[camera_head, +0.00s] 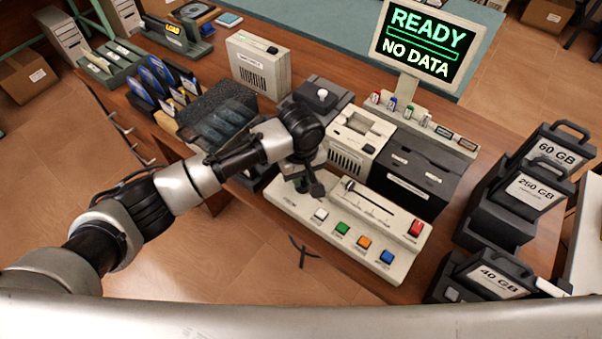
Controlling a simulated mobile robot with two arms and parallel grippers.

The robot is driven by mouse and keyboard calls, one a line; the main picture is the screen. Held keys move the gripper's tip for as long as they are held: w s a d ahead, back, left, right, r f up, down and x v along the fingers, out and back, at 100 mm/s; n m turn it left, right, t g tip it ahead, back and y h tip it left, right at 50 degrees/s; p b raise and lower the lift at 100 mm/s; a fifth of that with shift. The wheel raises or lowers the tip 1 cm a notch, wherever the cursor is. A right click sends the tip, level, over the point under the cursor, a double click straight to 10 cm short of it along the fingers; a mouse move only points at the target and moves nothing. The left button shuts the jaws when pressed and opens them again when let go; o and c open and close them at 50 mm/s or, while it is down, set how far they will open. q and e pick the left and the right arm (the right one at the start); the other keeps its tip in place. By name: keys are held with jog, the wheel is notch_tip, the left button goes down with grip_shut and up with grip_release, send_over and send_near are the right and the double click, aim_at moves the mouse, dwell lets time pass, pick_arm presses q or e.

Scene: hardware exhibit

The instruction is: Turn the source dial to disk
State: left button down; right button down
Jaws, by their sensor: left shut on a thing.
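A cream control panel (330,217) lies on the wooden table in the middle of the view. Its left end is under my left gripper (314,190), which points down there and is shut on what seems to be the dark source dial. The gripper and wrist hide most of the dial, so its pointer and setting cannot be read. The panel also has a slider (350,185), a white button (320,214), a green button (342,228), an orange button (364,242), a blue button (387,257) and a red switch (416,228). My right gripper is not in view.
A monitor (428,45) reads "READY NO DATA". Behind the panel stand a cream drive (343,160) and a black box (400,190). Black racks at right hold cartridges labelled 60 GB (556,153), 250 GB (533,190) and 40 GB (500,281). Disks (155,80) stand at left.

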pick_arm(q)
jog(key=m+p, duration=0.2)
jog(key=p, duration=0.1)
jog(key=shift+d+r, duration=0.15)
jog(key=shift+r, duration=0.1)
jog(key=m+p, duration=0.1)
jog(key=m, duration=0.1)
jog(key=m+p, duration=0.2)
jog(key=shift+d+m, duration=0.2)
jog(key=shift+m, duration=0.2)
jog(key=m+p, duration=0.1)
jog(key=m, duration=0.1)
jog(key=m+p, duration=0.1)
jog(key=m, duration=0.1)
jog(key=shift+d+f+m+p, duration=0.1)
jog(key=shift+d+m+p, duration=0.1)
jog(key=shift+m+p, duration=0.15)
jog(key=m, duration=0.2)
jog(key=m+p, duration=0.1)
jog(key=m, duration=0.1)
jog(key=shift+s+d+f, duration=0.1)
jog(key=shift+s+d, duration=0.05)
jog(key=shift+m, duration=0.25)
jog(key=c, duration=1.1)
grip_release()
